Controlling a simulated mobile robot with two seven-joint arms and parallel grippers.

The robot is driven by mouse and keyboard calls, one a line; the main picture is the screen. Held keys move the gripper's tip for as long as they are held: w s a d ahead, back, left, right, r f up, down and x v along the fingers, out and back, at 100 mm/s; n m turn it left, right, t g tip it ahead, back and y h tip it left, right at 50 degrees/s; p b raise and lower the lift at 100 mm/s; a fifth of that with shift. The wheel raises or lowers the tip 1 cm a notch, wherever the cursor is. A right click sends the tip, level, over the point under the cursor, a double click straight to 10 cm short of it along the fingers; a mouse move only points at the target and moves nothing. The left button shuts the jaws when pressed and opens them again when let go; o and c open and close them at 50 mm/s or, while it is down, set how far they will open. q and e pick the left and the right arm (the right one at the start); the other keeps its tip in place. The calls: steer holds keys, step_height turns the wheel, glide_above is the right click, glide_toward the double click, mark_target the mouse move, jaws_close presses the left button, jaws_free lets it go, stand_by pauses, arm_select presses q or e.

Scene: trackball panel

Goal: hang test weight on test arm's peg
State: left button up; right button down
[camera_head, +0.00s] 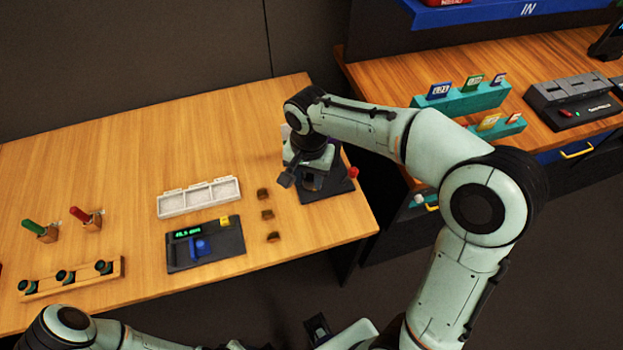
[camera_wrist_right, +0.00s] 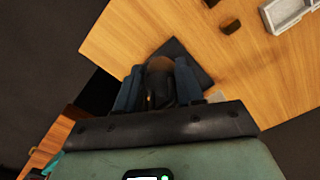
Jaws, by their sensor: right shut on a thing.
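My right gripper (camera_head: 310,181) is low over a dark base plate (camera_head: 340,188) near the table's right corner. In the right wrist view, its blue-grey fingers (camera_wrist_right: 158,90) are shut on a dark rounded thing with a brownish top (camera_wrist_right: 160,66), probably the test weight. The same view shows the dark plate (camera_wrist_right: 190,60) beyond the fingers. In the head view my wrist and gripper hide the held thing and most of what stands on the plate. I cannot make out the test arm or its peg.
A red knob (camera_head: 353,172) is at the plate's right edge. A second table (camera_head: 390,80) stands right, across a gap.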

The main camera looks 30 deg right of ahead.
steer(key=shift+w+d+f+p, duration=0.1)
steer(key=shift+w+d+p, duration=0.2)
steer(key=shift+w, duration=0.45)
steer(key=shift+w+d+r+p, duration=0.1)
steer(key=shift+w+p, duration=0.3)
steer(key=shift+w, duration=0.4)
steer(key=shift+w+d+f+p, duration=0.1)
steer(key=shift+w+d+p, duration=0.2)
steer(key=shift+w, duration=0.45)
steer(key=shift+w+f, duration=0.3)
arm_select(q)
steer(key=r, duration=0.1)
steer(key=w+r, duration=0.1)
steer(key=shift+w+r, duration=0.2)
steer(key=shift+r, duration=0.2)
arm_select(e)
steer(key=shift+w+f, duration=0.1)
steer(key=shift+f, duration=0.05)
steer(key=shift+w+d, duration=0.1)
steer(key=c, duration=0.6)
jaws_free()
steer(key=shift+w, duration=0.15)
